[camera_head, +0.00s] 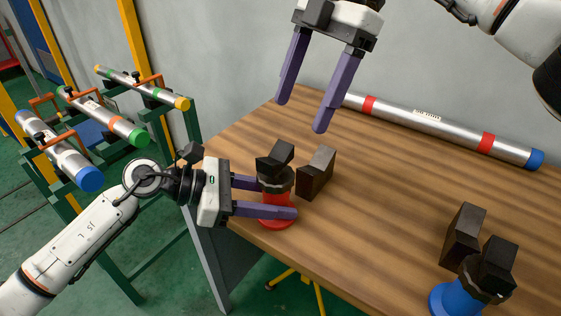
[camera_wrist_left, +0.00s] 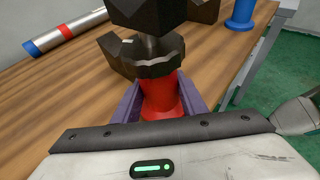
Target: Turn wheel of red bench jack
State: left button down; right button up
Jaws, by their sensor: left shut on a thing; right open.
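The red bench jack (camera_head: 272,222) stands near the table's left edge, with a dark ridged wheel (camera_head: 277,186) and a black jaw block (camera_head: 275,158) on top. My left gripper (camera_head: 279,199) reaches in from the left, one purple finger on each side of the jack, shut on it. In the left wrist view the fingers flank the red body (camera_wrist_left: 163,98) just below the dark wheel (camera_wrist_left: 155,66). Whether they touch the wheel itself is unclear. My right gripper (camera_head: 301,114) is open and empty above the table's back left.
A second black jaw block (camera_head: 316,171) stands close right of the red jack. A blue bench jack (camera_head: 455,299) is at the front right, beside another block (camera_head: 463,233). A silver pipe (camera_head: 430,122) lies along the wall. More pipes (camera_head: 105,119) rest on green stands at left.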

aim_at(279, 147)
jog(key=x, duration=1.2)
jog(key=shift+s, duration=0.35)
jog(key=shift+r, duration=0.1)
jog(key=c, duration=1.1)
jog(key=n, duration=0.2)
jog(key=n+g+h, duration=0.1)
jog(key=n, duration=0.1)
jog(key=shift+w+a, duration=0.15)
jog(key=shift+w, duration=0.05)
jog(key=shift+a+n+g+h, duration=0.1)
jog(key=shift+n+g+h, duration=0.45)
jog(key=shift+n, duration=1.25)
